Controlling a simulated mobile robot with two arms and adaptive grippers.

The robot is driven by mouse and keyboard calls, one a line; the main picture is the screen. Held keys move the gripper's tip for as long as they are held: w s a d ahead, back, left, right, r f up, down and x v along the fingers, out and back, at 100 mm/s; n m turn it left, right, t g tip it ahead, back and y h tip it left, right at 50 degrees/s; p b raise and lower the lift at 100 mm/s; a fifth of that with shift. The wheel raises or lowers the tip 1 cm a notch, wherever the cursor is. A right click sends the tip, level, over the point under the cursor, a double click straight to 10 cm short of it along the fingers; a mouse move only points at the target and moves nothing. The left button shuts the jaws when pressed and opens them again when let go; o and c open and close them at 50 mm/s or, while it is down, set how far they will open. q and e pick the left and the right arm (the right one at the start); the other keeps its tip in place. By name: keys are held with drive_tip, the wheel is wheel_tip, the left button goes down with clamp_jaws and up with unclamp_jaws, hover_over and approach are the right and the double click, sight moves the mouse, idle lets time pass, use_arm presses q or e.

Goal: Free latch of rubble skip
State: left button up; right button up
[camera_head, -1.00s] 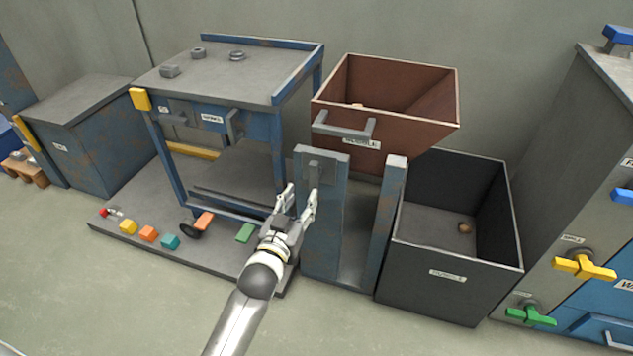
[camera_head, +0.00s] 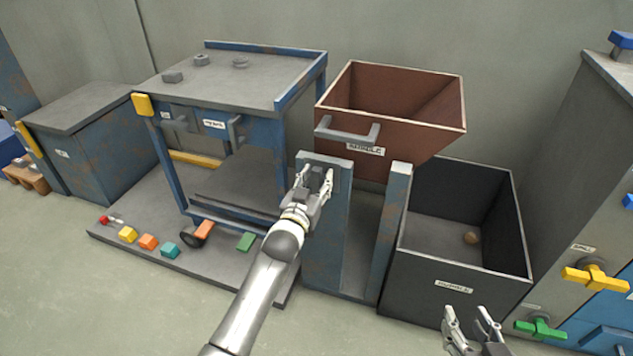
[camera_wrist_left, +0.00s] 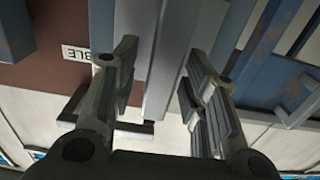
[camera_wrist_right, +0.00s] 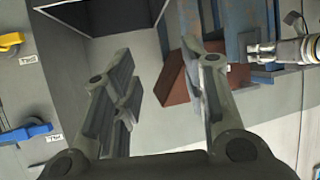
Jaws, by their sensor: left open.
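The rubble skip (camera_head: 400,107) is a rust-brown tilted bin with a grey handle bar (camera_head: 347,130) and a label on its front. It sits above two blue posts (camera_head: 328,228). The grey latch (camera_head: 316,176) is on the upper front of the left post, mostly hidden behind my left gripper (camera_head: 315,180). In the left wrist view a grey bar (camera_wrist_left: 172,70), likely the latch, lies between the open fingers (camera_wrist_left: 160,85); contact cannot be told. My right gripper (camera_head: 469,318) is open and empty, low in front of the black bin; its fingers also show apart in its wrist view (camera_wrist_right: 160,95).
A grey cabinet with yellow (camera_head: 594,278) and green (camera_head: 540,328) handles stands at right.

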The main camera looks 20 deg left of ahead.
use_arm(q)
clamp_jaws()
idle(0.3)
